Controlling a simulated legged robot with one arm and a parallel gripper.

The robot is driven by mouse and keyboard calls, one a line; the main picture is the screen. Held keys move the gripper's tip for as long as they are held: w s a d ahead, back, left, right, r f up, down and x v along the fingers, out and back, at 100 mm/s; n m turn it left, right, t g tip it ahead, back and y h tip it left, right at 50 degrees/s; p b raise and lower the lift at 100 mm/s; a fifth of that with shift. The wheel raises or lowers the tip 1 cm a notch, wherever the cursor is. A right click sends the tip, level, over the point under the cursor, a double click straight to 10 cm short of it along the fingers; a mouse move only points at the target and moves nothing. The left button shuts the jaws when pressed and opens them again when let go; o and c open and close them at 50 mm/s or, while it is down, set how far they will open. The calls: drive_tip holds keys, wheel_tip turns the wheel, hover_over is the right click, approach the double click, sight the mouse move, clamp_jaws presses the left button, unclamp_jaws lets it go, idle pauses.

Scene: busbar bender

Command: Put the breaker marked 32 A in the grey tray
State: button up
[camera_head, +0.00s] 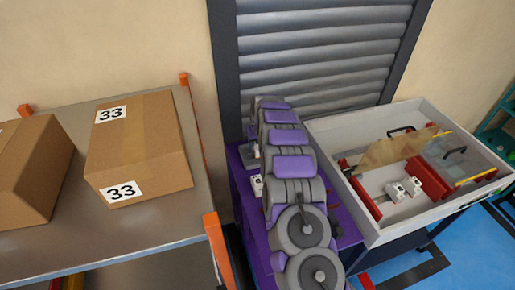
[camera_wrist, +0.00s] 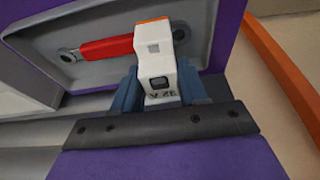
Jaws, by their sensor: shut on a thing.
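In the wrist view my gripper (camera_wrist: 158,92) has its blue fingers closed on the sides of a white breaker (camera_wrist: 160,66). Its dark print appears upside down and reads as 32 A. The breaker has an orange edge at its top in the picture. A grey tray (camera_wrist: 105,72) with a raised rim lies behind it, holding a red-handled tool (camera_wrist: 106,47). The breaker overlaps the tray in the picture; I cannot tell whether it touches it.
In the head view small white devices (camera_head: 257,186) sit on the purple table (camera_head: 247,212) left of my arm. A pale bender box (camera_head: 372,233) with red parts stands at right. Boxes marked 33 (camera_head: 140,150) lie on a shelf (camera_head: 140,235) at left, with orange posts.

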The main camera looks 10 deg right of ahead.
wheel_tip(320, 180, down, 2)
drive_tip(key=shift+f, duration=0.25)
drive_tip(key=o, duration=1.2)
drive_tip(key=shift+a, duration=0.1)
drive_tip(key=a+p+v, duration=0.1)
drive_tip(key=p+v, duration=0.1)
drive_tip(key=v, duration=1)
drive_tip(key=s+r+g, duration=0.1)
drive_tip(key=s+r, duration=0.9)
drive_tip(key=s, duration=0.2)
drive_tip(key=s+d+r+g, duration=0.1)
drive_tip(key=s, duration=1.4)
drive_tip(key=s+d+r+m+g, duration=0.1)
drive_tip(key=s+d+r, duration=0.1)
drive_tip(key=s, duration=1.3)
drive_tip(key=s+d+r+m+g, duration=0.1)
drive_tip(key=s+d+r+g, duration=0.1)
drive_tip(key=s, duration=1.3)
drive_tip(key=shift+s+d+h, duration=0.15)
drive_tip(key=shift+d+h, duration=0.1)
drive_tip(key=shift+h, duration=0.05)
